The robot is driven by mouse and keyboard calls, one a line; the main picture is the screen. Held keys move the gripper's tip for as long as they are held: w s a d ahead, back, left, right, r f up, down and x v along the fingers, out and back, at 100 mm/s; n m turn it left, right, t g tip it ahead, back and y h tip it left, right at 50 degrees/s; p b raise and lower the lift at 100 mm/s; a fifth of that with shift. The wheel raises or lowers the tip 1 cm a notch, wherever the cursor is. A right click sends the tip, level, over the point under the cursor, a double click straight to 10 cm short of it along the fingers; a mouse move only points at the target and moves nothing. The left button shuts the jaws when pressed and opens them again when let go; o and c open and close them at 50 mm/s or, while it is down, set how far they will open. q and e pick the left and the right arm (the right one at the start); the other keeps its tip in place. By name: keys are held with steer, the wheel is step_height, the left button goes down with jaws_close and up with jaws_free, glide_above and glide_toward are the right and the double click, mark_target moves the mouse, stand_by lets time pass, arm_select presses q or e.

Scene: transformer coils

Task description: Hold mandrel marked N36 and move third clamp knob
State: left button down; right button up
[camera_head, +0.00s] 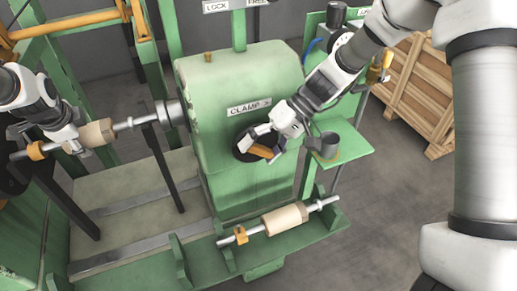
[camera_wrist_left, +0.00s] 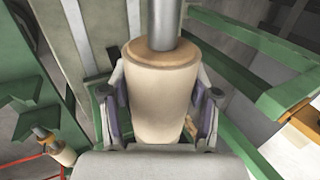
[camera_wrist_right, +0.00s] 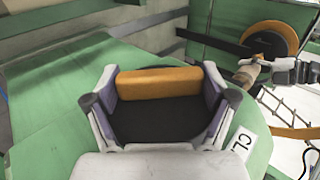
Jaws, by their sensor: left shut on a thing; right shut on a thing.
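A mandrel with a pale wooden cylinder (camera_head: 97,133) and a metal shaft lies level at the left, reaching toward the green clamp housing (camera_head: 215,95). No N36 mark is readable. My left gripper (camera_head: 77,141) is shut on the mandrel; in the left wrist view its fingers flank the wooden cylinder (camera_wrist_left: 160,95). A round black knob with an orange grip bar (camera_head: 261,152) sits on the housing below a "CLAMP" label (camera_head: 249,107), whose last character is unclear. My right gripper (camera_head: 268,141) is shut on the bar, which spans between its fingers in the right wrist view (camera_wrist_right: 158,82).
A second mandrel (camera_head: 285,219) with an orange collar rests on the green front rack (camera_head: 200,270). A grey cup (camera_head: 330,145) stands on a green side shelf (camera_head: 350,150) right of the housing. A wooden crate (camera_head: 415,85) stands at the back right. Floor at right is clear.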

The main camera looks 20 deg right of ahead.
stand_by(0.8)
steer(key=o, duration=1)
steer(key=v, duration=1.2)
steer(key=shift+r, duration=0.1)
